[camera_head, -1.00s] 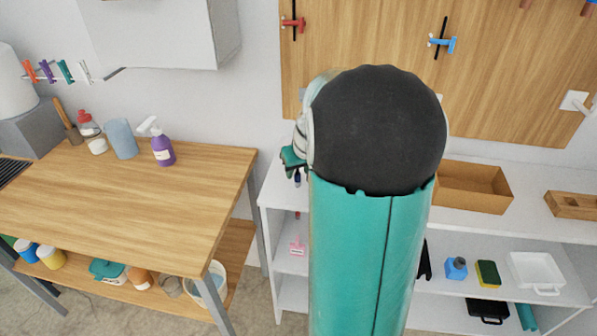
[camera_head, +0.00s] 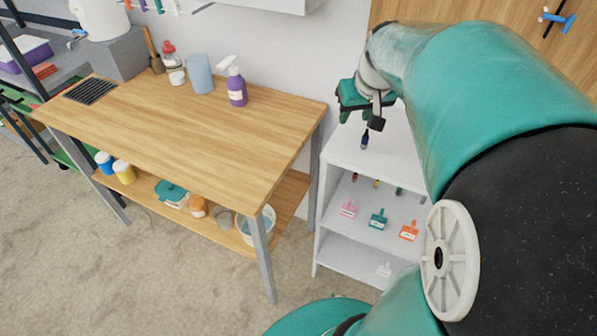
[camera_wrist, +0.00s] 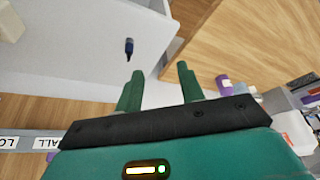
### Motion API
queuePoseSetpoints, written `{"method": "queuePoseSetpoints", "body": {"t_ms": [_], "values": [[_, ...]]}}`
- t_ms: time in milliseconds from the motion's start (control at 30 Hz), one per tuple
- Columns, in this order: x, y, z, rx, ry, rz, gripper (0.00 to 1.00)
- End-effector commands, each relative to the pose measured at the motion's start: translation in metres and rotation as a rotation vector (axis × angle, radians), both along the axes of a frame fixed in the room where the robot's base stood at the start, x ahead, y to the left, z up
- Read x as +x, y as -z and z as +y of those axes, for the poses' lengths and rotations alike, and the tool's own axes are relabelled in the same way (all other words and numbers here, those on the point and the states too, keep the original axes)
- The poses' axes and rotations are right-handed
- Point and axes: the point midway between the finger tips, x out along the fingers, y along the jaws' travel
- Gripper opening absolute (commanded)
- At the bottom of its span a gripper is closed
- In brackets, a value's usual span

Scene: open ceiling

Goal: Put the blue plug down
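The blue plug (camera_head: 364,139) is a small dark blue piece on the white top of the shelf unit, just below my gripper in the head view. It also shows in the wrist view (camera_wrist: 129,47), past the tip of the left-hand finger and apart from it. My gripper (camera_head: 359,119) is green and hangs over the shelf top. In the wrist view its two fingers (camera_wrist: 160,70) are spread wide, with nothing between them. The far part of the shelf top is hidden behind my arm.
A wooden table (camera_head: 190,135) stands left of the white shelf unit (camera_head: 335,215), with a narrow gap between. On it are a purple spray bottle (camera_head: 236,88) and a grey-blue cylinder (camera_head: 200,74). The floor in front is clear.

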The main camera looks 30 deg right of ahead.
Motion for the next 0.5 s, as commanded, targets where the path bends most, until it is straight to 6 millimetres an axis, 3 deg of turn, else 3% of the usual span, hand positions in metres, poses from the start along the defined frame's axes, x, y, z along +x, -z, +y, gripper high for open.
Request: {"method": "queuePoseSetpoints", "body": {"t_ms": [33, 100, 300, 400, 500], "values": [[-0.005, -0.008, 0.033, -0.006, -0.039, -0.013, 0.38], [-0.017, -0.013, 0.075, -0.009, -0.079, -0.022, 0.38], [-0.067, -0.013, 0.170, -0.012, -0.186, -0.055, 0.38], [-0.092, -0.008, 0.199, -0.012, -0.227, -0.069, 0.38], [-0.108, -0.003, 0.215, -0.011, -0.250, -0.080, 0.38]]}}
